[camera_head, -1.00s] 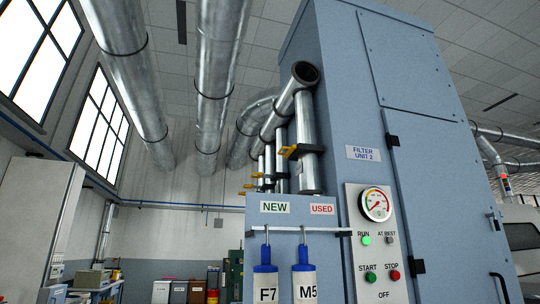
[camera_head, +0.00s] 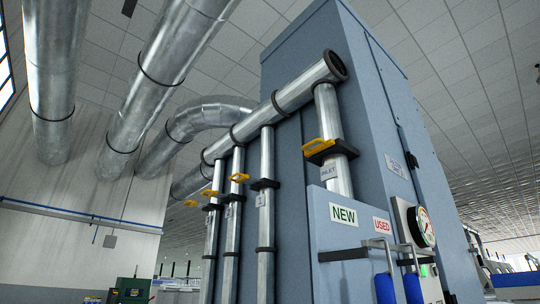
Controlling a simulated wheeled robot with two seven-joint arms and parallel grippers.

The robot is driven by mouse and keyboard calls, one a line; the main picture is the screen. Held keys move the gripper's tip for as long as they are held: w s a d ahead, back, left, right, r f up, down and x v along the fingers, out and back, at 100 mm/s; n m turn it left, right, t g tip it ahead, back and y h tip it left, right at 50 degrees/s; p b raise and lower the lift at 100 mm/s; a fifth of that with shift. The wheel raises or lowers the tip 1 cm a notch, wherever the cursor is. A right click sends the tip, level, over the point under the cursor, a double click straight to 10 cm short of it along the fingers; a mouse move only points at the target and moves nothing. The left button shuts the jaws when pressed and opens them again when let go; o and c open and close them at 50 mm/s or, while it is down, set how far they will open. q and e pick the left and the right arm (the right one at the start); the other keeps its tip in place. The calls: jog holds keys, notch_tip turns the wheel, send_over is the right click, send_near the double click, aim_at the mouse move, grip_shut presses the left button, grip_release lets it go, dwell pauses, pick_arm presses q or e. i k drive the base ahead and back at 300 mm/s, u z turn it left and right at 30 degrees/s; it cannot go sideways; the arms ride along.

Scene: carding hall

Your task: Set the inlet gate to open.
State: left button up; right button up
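The inlet gate (camera_head: 330,151) is a dark collar with a yellow handle (camera_head: 318,146) on the nearest upright metal pipe, at the left side of the blue filter cabinet. The yellow handle sticks out to the left of the pipe. A small white tag (camera_head: 328,172) reading "INLET" hangs just below it. I cannot tell from this view whether the gate is open or closed. Neither of my grippers shows in the head view.
Several similar pipes with collars and yellow handles (camera_head: 238,177) stand further left, under a slanting duct (camera_head: 283,98). A gauge (camera_head: 424,227) is at right.

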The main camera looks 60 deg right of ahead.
aim_at(325, 144)
jog(key=i, duration=0.2)
jog(key=z, duration=2.85)
